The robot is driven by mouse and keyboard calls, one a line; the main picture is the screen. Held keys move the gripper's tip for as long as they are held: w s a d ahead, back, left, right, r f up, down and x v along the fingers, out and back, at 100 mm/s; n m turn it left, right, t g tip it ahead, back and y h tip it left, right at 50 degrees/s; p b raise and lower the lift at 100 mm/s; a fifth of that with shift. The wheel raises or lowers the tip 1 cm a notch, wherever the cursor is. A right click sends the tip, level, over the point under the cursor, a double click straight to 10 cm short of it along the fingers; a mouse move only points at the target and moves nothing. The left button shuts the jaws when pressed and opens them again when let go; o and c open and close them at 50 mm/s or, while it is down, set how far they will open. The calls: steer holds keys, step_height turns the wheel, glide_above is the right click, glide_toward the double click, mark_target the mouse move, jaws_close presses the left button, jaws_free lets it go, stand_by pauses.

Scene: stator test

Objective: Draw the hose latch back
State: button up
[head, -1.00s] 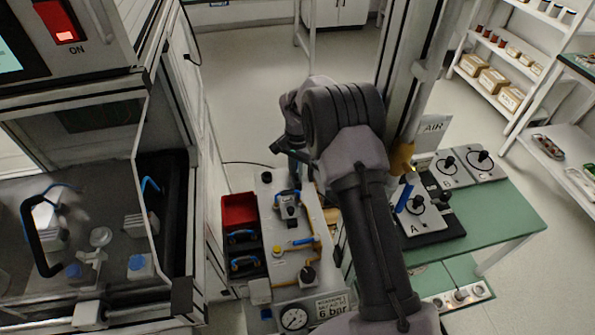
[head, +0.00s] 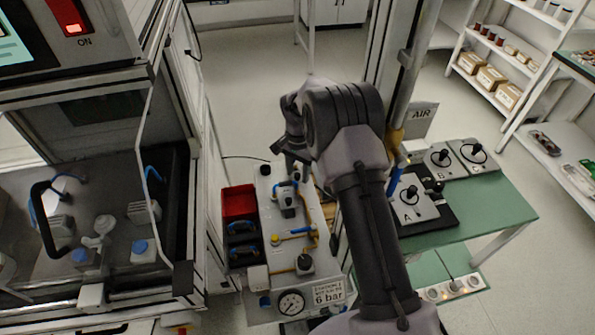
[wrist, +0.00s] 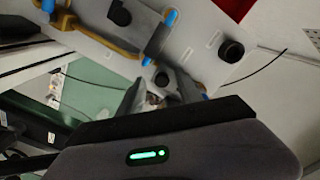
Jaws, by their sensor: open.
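My gripper (wrist: 160,94) is open; in the wrist view its two grey fingers reach toward the light grey hose panel (wrist: 200,30). Small dark fittings show close to the fingertips, and I see nothing clearly held. In the head view my wrist hangs over the far part of the panel (head: 265,210), just beyond a grey fitting with blue sides (head: 287,196). I cannot tell for certain which fitting is the hose latch.
The panel also bears a black knob (head: 305,262), a yellow knob (head: 275,240) and a pressure gauge (head: 291,303) at its near end. A red bin (head: 238,202) stands left of it. A green table (head: 490,210) with grey lettered plates stands right. An open-fronted cabinet is left.

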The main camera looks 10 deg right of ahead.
mark_target(298, 175)
step_height(298, 175, up, 18)
steer(key=p, duration=0.6)
steer(key=shift+f, duration=0.25)
